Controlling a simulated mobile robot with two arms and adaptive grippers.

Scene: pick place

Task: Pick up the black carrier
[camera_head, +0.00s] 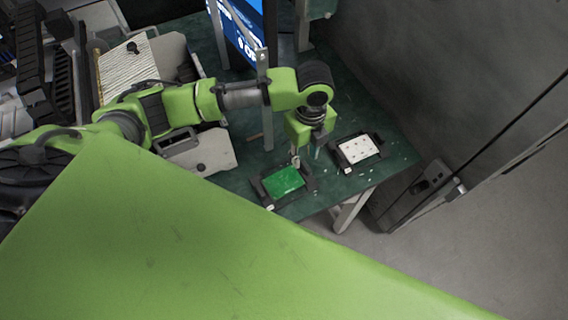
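Two black carriers lie on the dark green table (393,113). One black carrier (311,181) holds a green board (283,181); the other black carrier (338,158) holds a white board (358,148) with small dark dots and lies farther right. My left gripper (302,160) points down by the far right edge of the carrier with the green board. Its fingers are small and partly hidden by the wrist, so I cannot tell their opening or whether they touch the carrier. My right gripper is not in view.
Pale machine parts (205,152) lie left of the carriers. A grey wall closes the right side. The table's front edge lies close to the carriers.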

